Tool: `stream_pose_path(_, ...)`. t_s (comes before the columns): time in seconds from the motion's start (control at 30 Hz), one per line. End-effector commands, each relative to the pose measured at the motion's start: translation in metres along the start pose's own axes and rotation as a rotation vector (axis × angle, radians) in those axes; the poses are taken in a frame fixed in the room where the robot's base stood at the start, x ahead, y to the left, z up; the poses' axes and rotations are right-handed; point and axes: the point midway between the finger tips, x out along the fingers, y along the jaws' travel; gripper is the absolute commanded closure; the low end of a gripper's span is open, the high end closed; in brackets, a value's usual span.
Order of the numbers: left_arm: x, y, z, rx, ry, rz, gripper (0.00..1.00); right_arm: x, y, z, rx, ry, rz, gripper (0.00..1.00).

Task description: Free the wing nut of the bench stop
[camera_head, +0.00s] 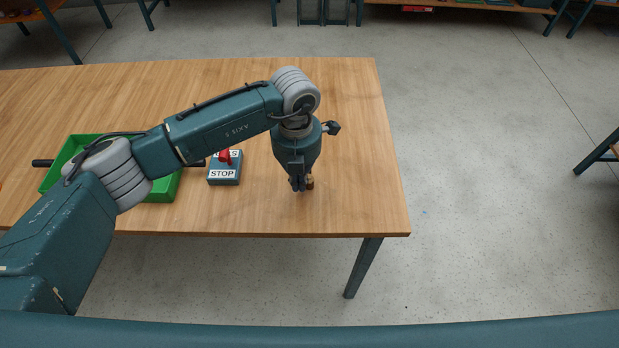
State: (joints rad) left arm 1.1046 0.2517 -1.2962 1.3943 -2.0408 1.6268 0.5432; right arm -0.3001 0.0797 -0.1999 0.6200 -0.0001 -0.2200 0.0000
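My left gripper (298,184) points straight down over the right part of the wooden table, near its front edge. Its dark fingers look close together, but their gap is too small to judge. A small brown, brass-like piece (310,182) shows right beside the fingertips; I cannot tell whether it is gripped, touched or only behind them. A teal block labelled STOP (224,180) stands on the table left of the gripper, with a red part (225,157) on top. I cannot make out a wing nut for certain. My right gripper is not in view.
A green tray (160,196) lies on the table (350,110) at left, partly hidden by my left arm. A dark rod end (42,163) sticks out at its left. The table is clear right of the gripper and at the back.

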Motion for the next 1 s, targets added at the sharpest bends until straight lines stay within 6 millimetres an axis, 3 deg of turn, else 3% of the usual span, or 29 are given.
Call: stream_pose_path(1.0, 0.000, -0.015, -0.002, 0.002, 0.000, -0.001, 1.00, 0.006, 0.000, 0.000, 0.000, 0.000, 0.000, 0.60)
